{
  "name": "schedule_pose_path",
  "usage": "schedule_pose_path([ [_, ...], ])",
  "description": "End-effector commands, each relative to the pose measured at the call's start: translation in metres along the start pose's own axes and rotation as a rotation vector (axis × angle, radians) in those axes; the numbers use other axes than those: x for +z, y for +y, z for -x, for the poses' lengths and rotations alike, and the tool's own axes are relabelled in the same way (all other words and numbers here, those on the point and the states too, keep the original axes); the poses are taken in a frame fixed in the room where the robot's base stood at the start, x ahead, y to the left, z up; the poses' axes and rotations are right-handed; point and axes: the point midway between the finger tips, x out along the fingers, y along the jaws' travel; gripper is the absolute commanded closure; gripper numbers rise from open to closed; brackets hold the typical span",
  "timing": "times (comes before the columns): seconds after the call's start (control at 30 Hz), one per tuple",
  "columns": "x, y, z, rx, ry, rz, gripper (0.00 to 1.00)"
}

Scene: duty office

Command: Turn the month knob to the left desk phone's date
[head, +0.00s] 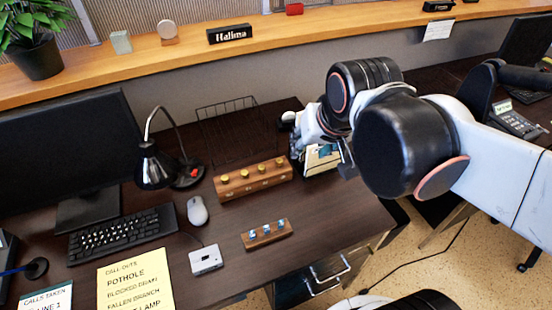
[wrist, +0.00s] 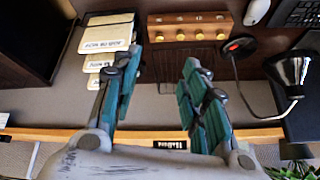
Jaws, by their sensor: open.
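A wooden block (head: 228,190) with a row of several gold knobs stands on the desk in the head view. It also shows at the top of the wrist view (wrist: 229,32). Its markings are too small to read, so I cannot tell which knob is the month knob. A smaller wooden block (head: 253,243) carries pale blue-white knobs nearer the front. My gripper (wrist: 158,68) is open and empty, its fingers apart from the gold-knob block. A desk phone (head: 513,120) stands on the right-hand desk. I cannot make out a left desk phone or its date.
A lamp (head: 155,168) and wire basket (head: 228,120) stand behind the blocks. Cards (wrist: 105,45) stand right of the gold-knob block in the head view. A mouse (head: 197,211), keyboard (head: 122,232), small white box (head: 206,260) and yellow note (head: 136,284) lie left and in front.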

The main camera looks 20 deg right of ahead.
Motion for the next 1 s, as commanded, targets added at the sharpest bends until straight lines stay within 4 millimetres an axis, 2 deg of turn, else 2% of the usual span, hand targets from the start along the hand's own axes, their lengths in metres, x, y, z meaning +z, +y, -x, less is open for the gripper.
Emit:
schedule_pose_path([
  [0.1,-0.021,-0.004,-0.005,0.010,-0.040,-0.081,0.60],
  [0.47,-0.069,-0.015,-0.040,0.062,-0.159,-0.337,0.60],
  [0.77,-0.100,-0.021,-0.084,0.130,-0.249,-0.547,0.60],
  [1.0,-0.116,-0.025,-0.127,0.199,-0.312,-0.713,0.60],
])
